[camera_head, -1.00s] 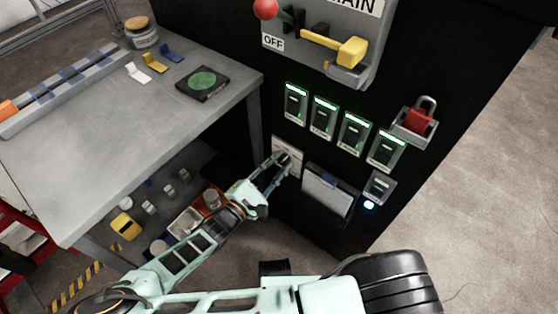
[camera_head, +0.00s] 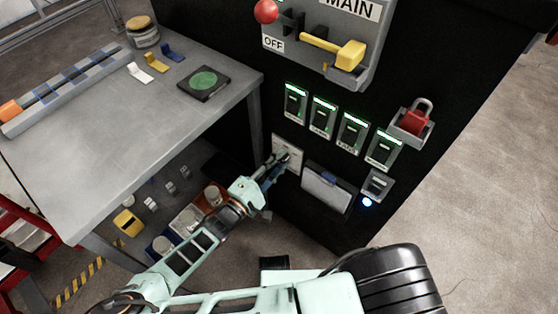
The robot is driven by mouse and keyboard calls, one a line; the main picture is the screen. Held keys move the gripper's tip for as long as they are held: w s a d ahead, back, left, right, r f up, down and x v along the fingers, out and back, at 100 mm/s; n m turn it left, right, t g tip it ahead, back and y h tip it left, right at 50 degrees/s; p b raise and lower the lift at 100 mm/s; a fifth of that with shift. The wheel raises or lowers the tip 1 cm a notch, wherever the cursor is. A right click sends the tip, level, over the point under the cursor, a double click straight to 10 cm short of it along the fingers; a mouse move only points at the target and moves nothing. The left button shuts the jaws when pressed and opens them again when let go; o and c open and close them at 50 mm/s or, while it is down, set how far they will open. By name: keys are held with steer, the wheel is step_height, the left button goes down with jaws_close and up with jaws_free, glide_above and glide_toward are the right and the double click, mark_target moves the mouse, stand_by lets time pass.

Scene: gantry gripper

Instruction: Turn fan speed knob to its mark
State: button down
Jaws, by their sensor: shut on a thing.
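The fan speed knob sits on a pale plate (camera_head: 287,148) low on the black cabinet, left of a clipboard-like box. My gripper (camera_head: 283,160) reaches up to this plate from the lower left and is shut on the knob. The fingers hide most of the knob. Its mark and its pointer are too small and covered to read.
Several green-lit switches (camera_head: 323,118) run above the plate. A grey holder box (camera_head: 326,187) is close on the right, with a small blue-lit switch (camera_head: 376,186) beyond it. A grey workbench (camera_head: 120,130) stands at the left, its edge near my arm. A red padlock (camera_head: 415,121) hangs at right.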

steer(key=c, duration=1.6)
jaws_free()
steer(key=v, duration=1.2)
steer(key=shift+a, duration=0.1)
